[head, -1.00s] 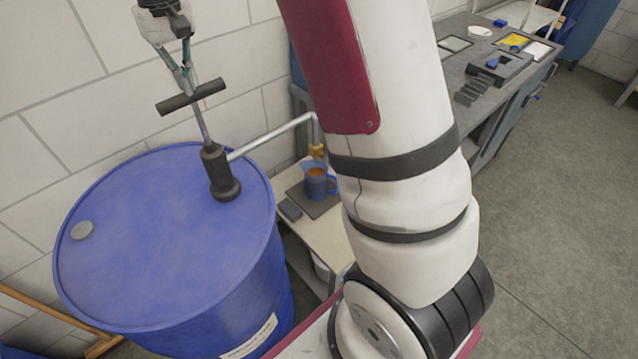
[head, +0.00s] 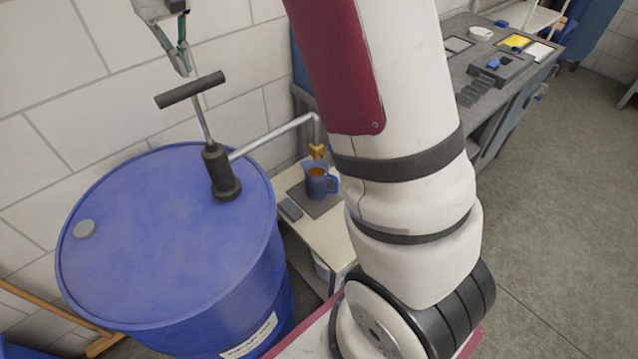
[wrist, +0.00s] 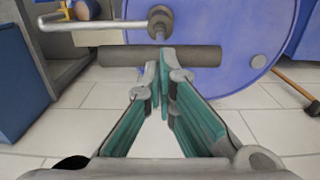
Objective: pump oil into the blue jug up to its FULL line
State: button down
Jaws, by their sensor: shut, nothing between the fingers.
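The blue jug (head: 320,187) stands upright under the spout on a low bench, with orange-brown oil visible inside. Its FULL line is too small to make out. The hand pump (head: 220,172) stands on the blue drum, its rod raised and its dark T-handle (head: 190,90) on top. The pipe (head: 272,134) runs right to a brass-coloured outlet (head: 317,151) above the jug. My gripper (head: 184,74) is shut and empty, just above the T-handle in the head view. In the wrist view my fingertips (wrist: 160,66) overlap the handle bar (wrist: 195,56); contact is unclear.
The blue drum (head: 150,240) has a grey cap (head: 84,229) on its lid. A dark pad (head: 322,208) lies under the jug, with a small grey block (head: 290,209) beside it. A grey workbench (head: 480,60) with trays stands at right. Open floor (head: 560,200) lies right of my arm.

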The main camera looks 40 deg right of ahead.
aim_at(191, 89)
jog(key=shift+f, duration=3.1)
jog(key=shift+r, duration=3.1)
jog(key=shift+r, duration=2.5)
